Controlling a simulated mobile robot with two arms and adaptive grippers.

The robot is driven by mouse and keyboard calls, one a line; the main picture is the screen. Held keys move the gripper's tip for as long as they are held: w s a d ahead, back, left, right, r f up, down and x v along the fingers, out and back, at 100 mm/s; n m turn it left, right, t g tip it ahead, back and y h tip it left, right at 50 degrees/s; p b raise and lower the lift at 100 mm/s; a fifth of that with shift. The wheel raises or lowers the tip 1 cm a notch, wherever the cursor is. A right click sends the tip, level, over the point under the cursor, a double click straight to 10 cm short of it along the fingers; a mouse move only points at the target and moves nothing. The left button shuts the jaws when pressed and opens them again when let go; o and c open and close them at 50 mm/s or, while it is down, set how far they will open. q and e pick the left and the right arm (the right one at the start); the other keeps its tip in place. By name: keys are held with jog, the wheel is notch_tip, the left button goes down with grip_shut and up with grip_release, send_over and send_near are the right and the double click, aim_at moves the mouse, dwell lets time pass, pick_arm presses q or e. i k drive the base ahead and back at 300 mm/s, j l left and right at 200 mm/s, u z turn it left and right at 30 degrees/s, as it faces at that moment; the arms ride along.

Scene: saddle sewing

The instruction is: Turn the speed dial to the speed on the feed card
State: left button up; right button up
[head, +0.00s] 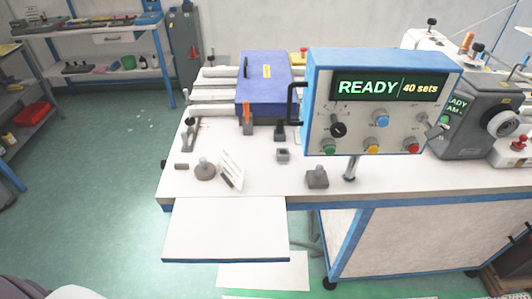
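The blue-framed control panel (312,100) stands on a post at the right half of the table. Its screen (385,88) reads "READY" and "40 sets". A black round dial (338,129) sits at the lower left of the panel face, with small marks around it. I take it as the speed dial; its pointer setting is too small to read. A small white card (231,168) with printed lines stands tilted on the table, left of the panel, and may be the feed card. Its text is not legible. Neither of my grippers is in view.
The panel also has a blue button (382,121) and green, yellow and red buttons. A blue block (265,85) lies behind left. A sewing machine (470,120) stands at right. A white shelf board (225,230) juts from the table's front. Green floor is open at left.

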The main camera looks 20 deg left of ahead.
aim_at(338, 130)
jog(key=j+u, duration=0.1)
jog(key=j, duration=0.6)
jog(key=i+j, duration=0.1)
jog(key=j, duration=0.55)
jog(key=u, duration=0.05)
